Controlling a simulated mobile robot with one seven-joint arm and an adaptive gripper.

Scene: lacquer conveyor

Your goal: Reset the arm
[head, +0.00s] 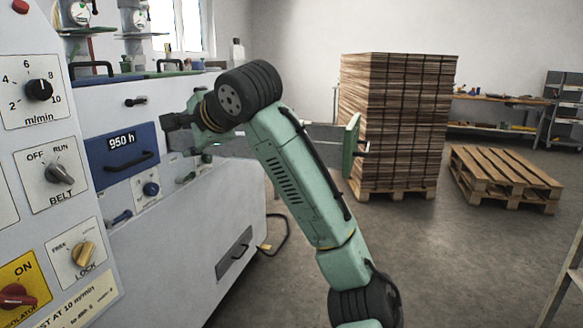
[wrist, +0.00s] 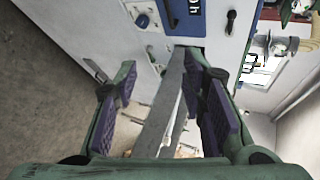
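My green arm reaches up from the lower right in the head view, and its end is beside the front of the white machine (head: 185,235). My gripper (head: 186,125) is partly hidden by my wrist there. In the wrist view my gripper (wrist: 165,80) has its two purple-padded fingers wide apart. A long grey bar (wrist: 168,105) shows between the fingers, with no visible contact with either pad. In the head view a grey drawer-like piece (head: 325,137) sticks out of the machine behind my arm, ending in a green panel (head: 351,146) with a handle.
The control panel (head: 60,150) with knobs is close at left. A blue panel (head: 122,155) reads 950 h. A tall stack of brown sheets (head: 397,120) stands on a pallet beyond the drawer. Empty pallets (head: 505,175) are at right. The floor between is mostly clear.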

